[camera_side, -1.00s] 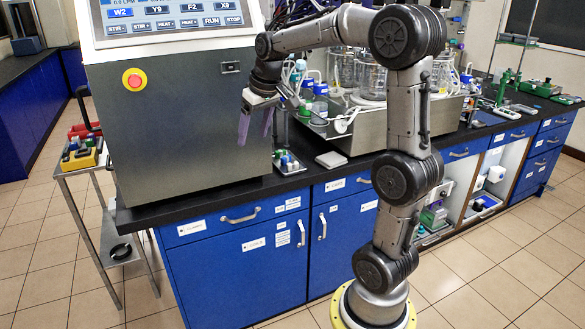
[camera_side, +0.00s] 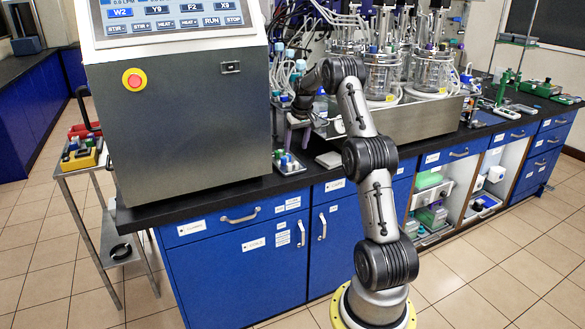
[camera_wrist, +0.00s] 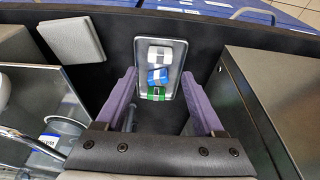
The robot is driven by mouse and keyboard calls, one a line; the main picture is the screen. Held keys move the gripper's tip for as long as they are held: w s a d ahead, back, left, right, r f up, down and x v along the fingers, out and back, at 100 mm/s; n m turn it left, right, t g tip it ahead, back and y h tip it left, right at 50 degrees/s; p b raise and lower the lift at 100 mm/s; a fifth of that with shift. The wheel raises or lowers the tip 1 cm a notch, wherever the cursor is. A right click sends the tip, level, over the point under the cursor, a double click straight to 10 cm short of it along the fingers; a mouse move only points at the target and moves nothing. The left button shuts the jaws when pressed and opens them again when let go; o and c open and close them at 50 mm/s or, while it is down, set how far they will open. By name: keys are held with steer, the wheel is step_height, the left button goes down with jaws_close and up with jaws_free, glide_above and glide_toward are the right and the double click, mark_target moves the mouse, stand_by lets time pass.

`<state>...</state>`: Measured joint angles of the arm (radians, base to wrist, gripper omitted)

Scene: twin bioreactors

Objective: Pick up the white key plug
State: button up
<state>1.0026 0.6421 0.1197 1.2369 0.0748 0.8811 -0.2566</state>
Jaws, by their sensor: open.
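The white key plug (camera_wrist: 160,54) lies in a small grey tray (camera_wrist: 178,90), at the far end of a row with a blue plug (camera_wrist: 157,76) and a green plug (camera_wrist: 156,94) in the wrist view. My gripper (camera_wrist: 159,77) is open and empty, with one purple finger on each side of the row as seen from the wrist. In the side view my gripper (camera_side: 297,140) hangs above the tray (camera_side: 290,169) and is apart from it. The plugs are too small there to tell the white one clearly.
The big grey control unit (camera_side: 190,125) stands close to the left of the tray. A flat grey square (camera_side: 331,159) lies to its right. Behind are glass vessels (camera_side: 383,75) in a steel basin (camera_side: 420,115). The black bench edge is just in front.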

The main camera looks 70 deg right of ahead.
mark_target(293, 163)
steer(key=x, duration=0.8)
steer(key=shift+w+d+f, duration=0.1)
steer(key=shift+f, duration=0.15)
jaws_close()
